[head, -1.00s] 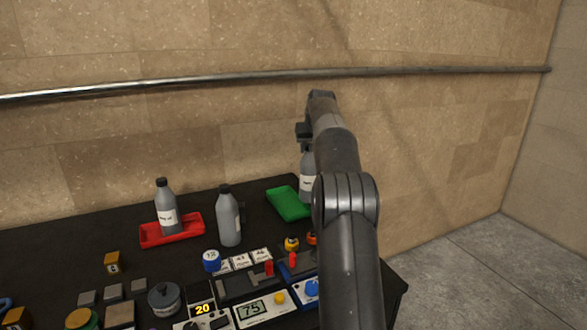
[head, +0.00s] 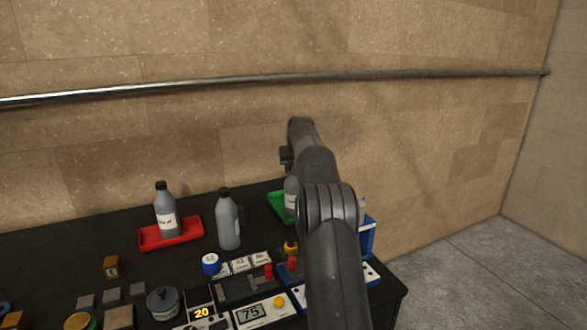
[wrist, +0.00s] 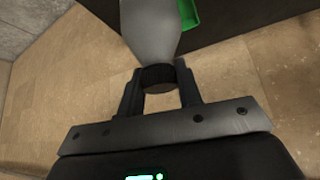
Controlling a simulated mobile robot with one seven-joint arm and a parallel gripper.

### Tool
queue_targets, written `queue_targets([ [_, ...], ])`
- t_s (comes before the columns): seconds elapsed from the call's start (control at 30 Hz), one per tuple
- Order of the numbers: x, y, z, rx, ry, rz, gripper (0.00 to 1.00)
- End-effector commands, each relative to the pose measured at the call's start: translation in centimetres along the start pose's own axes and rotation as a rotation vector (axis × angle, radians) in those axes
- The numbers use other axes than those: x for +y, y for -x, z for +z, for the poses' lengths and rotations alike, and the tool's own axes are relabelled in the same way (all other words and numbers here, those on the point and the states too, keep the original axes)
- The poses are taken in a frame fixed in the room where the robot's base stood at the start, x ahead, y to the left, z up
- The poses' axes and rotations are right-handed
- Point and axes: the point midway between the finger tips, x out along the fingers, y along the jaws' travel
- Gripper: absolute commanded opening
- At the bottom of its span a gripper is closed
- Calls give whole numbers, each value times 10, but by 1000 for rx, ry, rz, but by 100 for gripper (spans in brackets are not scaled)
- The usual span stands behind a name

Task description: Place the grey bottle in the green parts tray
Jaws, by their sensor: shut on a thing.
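My gripper (wrist: 158,88) is shut on the black neck of a grey bottle (wrist: 152,30), which hangs below it. In the head view the held bottle (head: 291,190) shows upright beside my arm, partly hidden by it. Its lower part overlaps the green tray (head: 275,203), whose right side my arm hides. A green edge also shows next to the bottle's base in the wrist view (wrist: 190,14). I cannot tell whether the base touches the tray.
A labelled grey bottle (head: 165,212) stands in a red tray (head: 150,241) at left. Another grey bottle (head: 228,220) stands between the trays. Control boxes, levers and small blocks crowd the table's front. A blue part (head: 367,238) shows right of my arm.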

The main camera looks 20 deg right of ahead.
Motion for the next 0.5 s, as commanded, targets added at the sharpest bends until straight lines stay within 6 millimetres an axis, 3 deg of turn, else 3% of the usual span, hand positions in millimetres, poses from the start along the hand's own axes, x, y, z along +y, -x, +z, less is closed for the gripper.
queue_targets([
  [0.2, 0, -1, 0, 2, 0, 0, 0],
  [0.23, 0, -2, 2, -1, 0, 0, 34],
  [0.5, 0, -2, 1, -1, 0, 0, 54],
])
